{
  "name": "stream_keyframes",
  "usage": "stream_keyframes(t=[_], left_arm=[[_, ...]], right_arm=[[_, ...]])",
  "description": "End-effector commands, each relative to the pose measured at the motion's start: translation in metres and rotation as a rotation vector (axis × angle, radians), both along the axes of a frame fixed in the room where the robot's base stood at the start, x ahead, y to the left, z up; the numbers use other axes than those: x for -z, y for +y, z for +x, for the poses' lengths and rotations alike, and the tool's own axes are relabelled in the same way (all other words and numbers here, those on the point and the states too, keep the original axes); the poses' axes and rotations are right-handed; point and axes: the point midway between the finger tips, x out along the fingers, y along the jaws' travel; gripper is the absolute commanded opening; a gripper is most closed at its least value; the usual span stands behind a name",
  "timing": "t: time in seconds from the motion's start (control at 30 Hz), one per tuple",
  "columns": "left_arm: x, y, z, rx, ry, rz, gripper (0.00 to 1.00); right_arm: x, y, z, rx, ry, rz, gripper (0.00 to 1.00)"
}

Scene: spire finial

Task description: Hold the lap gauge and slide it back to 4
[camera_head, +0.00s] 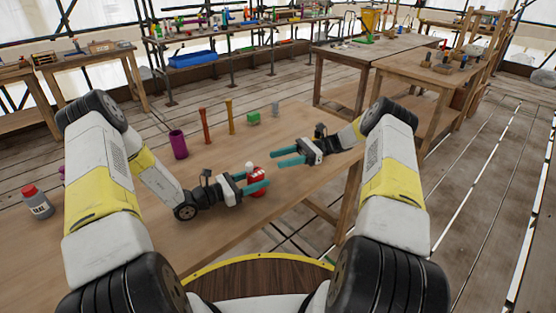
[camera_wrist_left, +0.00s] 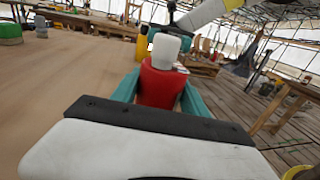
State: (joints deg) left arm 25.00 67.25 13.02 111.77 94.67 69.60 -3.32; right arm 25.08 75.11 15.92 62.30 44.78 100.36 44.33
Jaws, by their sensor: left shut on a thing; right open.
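A red piece with a pale top (camera_head: 258,187), which I take to be the lap gauge, is between the teal fingers of my left gripper (camera_head: 256,186), near the table's right edge. My left gripper is shut on it. In the left wrist view the red body of the lap gauge (camera_wrist_left: 160,86) stands upright between the fingers, its white rounded top above it. No numbers or marks on it can be read. My right gripper (camera_head: 289,157) is open and empty, a little beyond and to the right of the lap gauge.
On the wooden table (camera_head: 130,225) stand a purple cup (camera_head: 179,144), two orange posts (camera_head: 205,126), a green block (camera_head: 253,118), a grey cylinder (camera_head: 275,109) and a red-capped bottle (camera_head: 38,204). The table's middle is clear. Other benches stand behind.

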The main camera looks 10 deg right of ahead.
Motion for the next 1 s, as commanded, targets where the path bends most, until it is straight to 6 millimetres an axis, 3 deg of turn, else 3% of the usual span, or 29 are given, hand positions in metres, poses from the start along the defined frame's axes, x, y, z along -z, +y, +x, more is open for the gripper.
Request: stream_keyframes(t=[0.17, 0.2, 0.3, 0.67, 0.77, 1.0], left_arm=[[0.000, 0.000, 0.000, 0.000, 0.000, 0.001, 0.06], [0.000, 0.000, 0.000, 0.000, 0.000, 0.001, 0.58], [0.000, 0.000, 0.000, 0.000, 0.000, 0.000, 0.77], [0.000, 0.003, -0.001, -0.001, 0.000, 0.001, 0.77], [0.000, 0.013, -0.005, -0.002, 0.000, 0.001, 0.77], [0.000, 0.058, -0.025, -0.004, 0.000, 0.002, 0.77]], right_arm=[[0.000, 0.000, 0.000, 0.000, 0.000, 0.000, 0.45], [0.000, 0.000, 0.000, 0.000, 0.000, 0.000, 0.45], [0.000, 0.000, 0.000, 0.000, 0.000, 0.000, 0.45], [0.000, 0.000, 0.000, 0.000, 0.000, 0.000, 0.45], [0.000, 0.000, 0.000, 0.000, 0.000, 0.000, 0.45], [0.000, 0.000, 0.000, 0.000, 0.000, 0.000, 0.45]])
